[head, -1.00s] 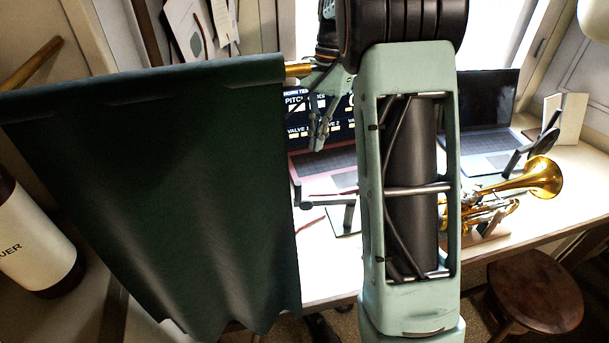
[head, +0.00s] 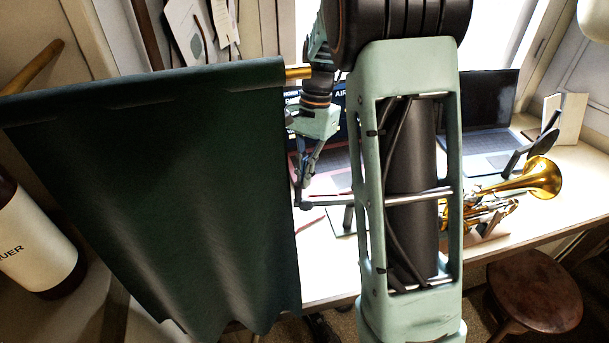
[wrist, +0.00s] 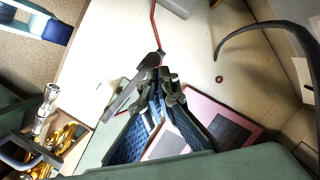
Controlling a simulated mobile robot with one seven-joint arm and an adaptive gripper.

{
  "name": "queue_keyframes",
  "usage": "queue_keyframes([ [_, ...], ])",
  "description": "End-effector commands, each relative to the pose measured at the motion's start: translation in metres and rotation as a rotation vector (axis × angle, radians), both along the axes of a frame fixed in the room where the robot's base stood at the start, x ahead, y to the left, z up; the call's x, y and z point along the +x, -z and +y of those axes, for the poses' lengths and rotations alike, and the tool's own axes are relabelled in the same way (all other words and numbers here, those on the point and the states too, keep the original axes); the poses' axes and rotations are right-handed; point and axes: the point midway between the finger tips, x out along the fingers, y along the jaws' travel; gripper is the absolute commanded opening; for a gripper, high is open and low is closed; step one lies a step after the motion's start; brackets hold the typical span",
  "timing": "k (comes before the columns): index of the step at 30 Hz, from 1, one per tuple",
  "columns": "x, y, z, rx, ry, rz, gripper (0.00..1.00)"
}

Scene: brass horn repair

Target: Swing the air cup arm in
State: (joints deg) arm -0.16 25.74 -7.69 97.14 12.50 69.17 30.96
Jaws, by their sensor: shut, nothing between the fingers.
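A dark, thin swing arm (head: 325,206) on a post stands over the bench in front of the pink-red laptop; I take it for the air cup arm. Its left end reaches out close to my gripper (head: 301,194), which points down there with its fingers together. In the wrist view a dark flat bar (wrist: 132,90) lies right beside the closed fingertips of my gripper (wrist: 166,82); whether they touch I cannot tell. My arm hides part of the bench and the right part of the swing arm. Nothing is between the fingers.
A dark green cloth (head: 160,190) hangs on a brass rod at left. A brass horn (head: 530,182) rests on the bench at right, near a dark laptop (head: 485,125) and a black jointed arm with a disc (head: 540,143). A round stool (head: 535,290) stands below.

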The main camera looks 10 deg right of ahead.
Motion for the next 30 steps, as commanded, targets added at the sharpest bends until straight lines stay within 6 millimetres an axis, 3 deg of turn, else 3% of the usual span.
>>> queue_keyframes([
  [17,-0.012,0.0,0.004,-0.001,-0.112,0.001,0.0],
  [30,-0.054,0.0,0.009,0.0,-0.479,0.001,0.0],
])
